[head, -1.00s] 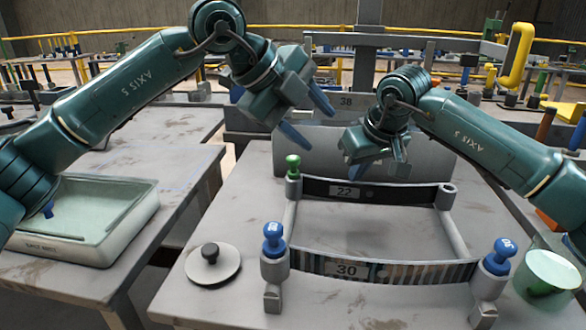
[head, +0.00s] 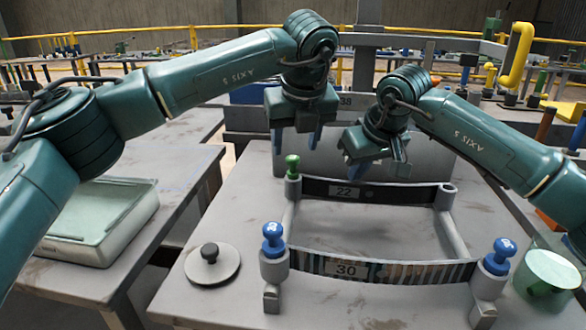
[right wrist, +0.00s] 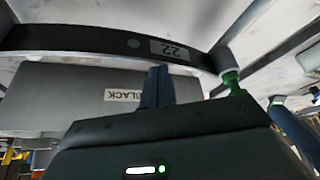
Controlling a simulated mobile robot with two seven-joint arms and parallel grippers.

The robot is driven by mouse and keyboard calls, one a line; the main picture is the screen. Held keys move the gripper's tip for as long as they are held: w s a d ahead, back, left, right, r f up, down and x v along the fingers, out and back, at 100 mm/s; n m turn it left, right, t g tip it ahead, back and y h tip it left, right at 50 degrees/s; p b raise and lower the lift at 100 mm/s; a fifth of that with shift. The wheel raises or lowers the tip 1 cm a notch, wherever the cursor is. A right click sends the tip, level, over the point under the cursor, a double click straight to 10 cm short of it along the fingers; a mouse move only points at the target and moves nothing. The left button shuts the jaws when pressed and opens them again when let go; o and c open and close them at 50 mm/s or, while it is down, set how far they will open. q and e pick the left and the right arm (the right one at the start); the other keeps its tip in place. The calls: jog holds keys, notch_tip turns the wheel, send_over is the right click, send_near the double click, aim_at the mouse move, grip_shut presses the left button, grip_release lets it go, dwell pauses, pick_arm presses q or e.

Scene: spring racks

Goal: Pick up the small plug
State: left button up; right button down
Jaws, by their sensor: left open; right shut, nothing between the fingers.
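A small green plug (head: 292,165) stands upright in the left post of the rear rack bar marked 22 (head: 375,191). Larger blue plugs stand at the left (head: 273,237) and right (head: 501,255) ends of the front bar marked 30 (head: 400,273). My left gripper (head: 295,142) is open and empty, fingers pointing down, just above and behind the green plug in the picture. My right gripper (head: 374,168) is shut and empty behind the rear bar. In the right wrist view its fingers (right wrist: 157,86) are together, and the green plug (right wrist: 231,82) shows right of them.
A round grey disc with a black knob (head: 210,262) lies left of the rack. A pale tray (head: 125,228) on the left table is partly behind my left arm. A green-and-white round container (head: 548,275) stands at right. A grey box stands behind the rear bar.

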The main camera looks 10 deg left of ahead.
aim_at(293, 158)
pick_arm(q)
jog(key=shift+x, duration=2.75)
jog(key=shift+a, duration=0.1)
jog(key=shift+c, duration=0.5)
grip_shut()
